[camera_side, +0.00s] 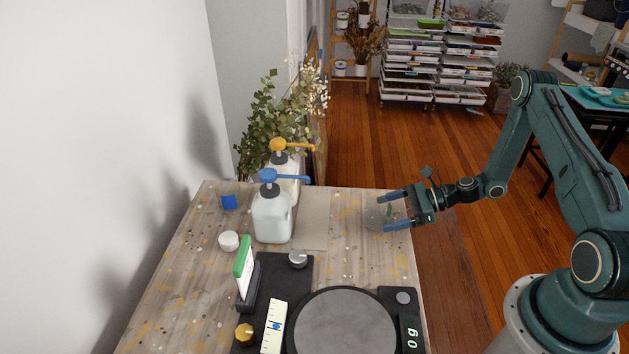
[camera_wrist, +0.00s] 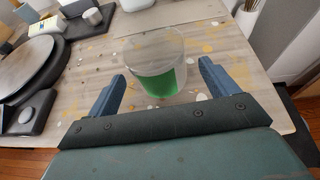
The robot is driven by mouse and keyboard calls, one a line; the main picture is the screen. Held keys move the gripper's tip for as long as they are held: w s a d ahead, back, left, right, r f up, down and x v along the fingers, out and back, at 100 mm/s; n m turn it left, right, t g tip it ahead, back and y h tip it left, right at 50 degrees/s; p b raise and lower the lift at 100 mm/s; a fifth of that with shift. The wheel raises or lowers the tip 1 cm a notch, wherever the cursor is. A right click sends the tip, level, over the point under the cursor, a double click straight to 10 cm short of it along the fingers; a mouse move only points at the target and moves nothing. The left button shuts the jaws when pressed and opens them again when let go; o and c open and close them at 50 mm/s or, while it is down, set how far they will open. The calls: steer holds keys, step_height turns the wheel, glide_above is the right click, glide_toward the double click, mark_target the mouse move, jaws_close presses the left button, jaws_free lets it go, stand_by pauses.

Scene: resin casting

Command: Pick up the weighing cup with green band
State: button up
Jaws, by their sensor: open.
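The weighing cup with green band (camera_wrist: 154,62) is clear and stands upright on the table, ahead of and between my fingers in the wrist view. In the side view the clear cup (camera_side: 374,217) is faint, near the table's right edge, with a finger on either side of it. My gripper (camera_side: 390,211) is open and level, reaching in from the right. Its two blue fingers also show in the wrist view (camera_wrist: 158,84), apart from each other with a gap on both sides of the cup.
A blue-pump bottle (camera_side: 272,215) and a yellow-pump bottle (camera_side: 285,170) stand left of the cup. A black scale (camera_side: 345,320) reading 0 g is in front, with a green-topped card stand (camera_side: 243,270) beside it. A flat beige sheet (camera_side: 312,225) lies between bottles and cup.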

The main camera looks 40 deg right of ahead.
mark_target(364, 218)
steer(key=shift+x, duration=2.05)
steer(key=shift+r, duration=0.1)
steer(key=c, duration=1.1)
steer(key=shift+o, duration=0.2)
steer(key=shift+r, duration=0.1)
step_height(364, 218, up, 20)
